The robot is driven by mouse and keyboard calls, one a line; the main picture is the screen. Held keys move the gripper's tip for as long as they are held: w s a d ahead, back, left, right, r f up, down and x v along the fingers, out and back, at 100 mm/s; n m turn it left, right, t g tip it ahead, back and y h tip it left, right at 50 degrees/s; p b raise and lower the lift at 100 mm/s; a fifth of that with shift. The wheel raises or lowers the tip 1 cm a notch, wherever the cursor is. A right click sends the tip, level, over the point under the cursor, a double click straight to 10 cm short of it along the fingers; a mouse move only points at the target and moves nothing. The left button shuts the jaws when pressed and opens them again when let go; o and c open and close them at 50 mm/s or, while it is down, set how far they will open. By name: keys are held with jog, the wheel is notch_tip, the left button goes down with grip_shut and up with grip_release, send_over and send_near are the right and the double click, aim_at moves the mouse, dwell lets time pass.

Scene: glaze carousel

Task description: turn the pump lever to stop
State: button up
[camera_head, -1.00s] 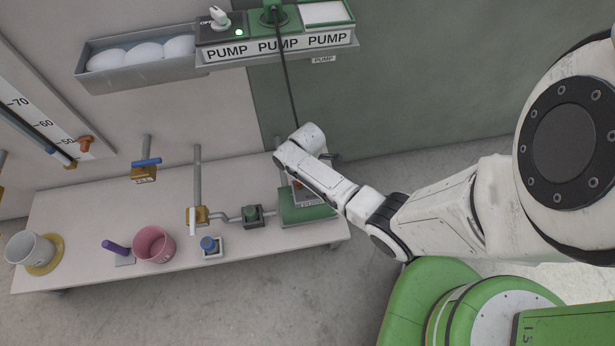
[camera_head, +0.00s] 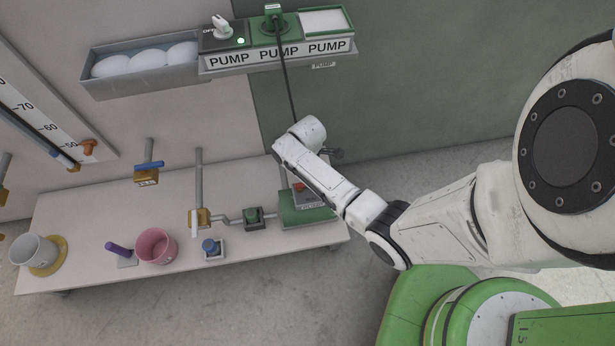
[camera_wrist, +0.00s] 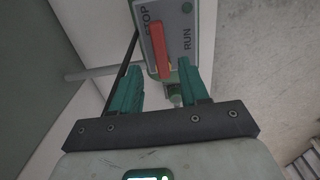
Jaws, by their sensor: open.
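The pump lever (camera_wrist: 160,48) is a red bar on a grey plate (camera_wrist: 178,22) marked STOP and RUN in the wrist view. It runs nearly up and down in that picture, between the two words. My gripper (camera_wrist: 158,67) is open, with a teal finger on each side of the lever's near end. I cannot tell whether either finger touches it. In the head view the lever shows as a small red piece (camera_head: 299,187) on the green pump box (camera_head: 306,214) at the bench's right end. My arm hides the gripper there.
Taps stand behind the bench.

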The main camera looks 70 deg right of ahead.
notch_tip(320, 180, up, 6)
jog(key=shift+p, duration=0.6)
jog(key=a+r+m+t+p, duration=0.1)
jog(key=a+r+m, duration=0.1)
jog(key=a+r, duration=0.35)
jog(key=a+r+m+p, duration=0.1)
jog(key=a+r+p, duration=0.1)
jog(key=a, duration=0.7)
jog(key=s+a+r+m+p, duration=0.2)
jog(key=s+r+m, duration=0.2)
jog(key=s+r, duration=0.7)
jog(key=shift+a+m, duration=0.2)
jog(key=shift+m, duration=0.1)
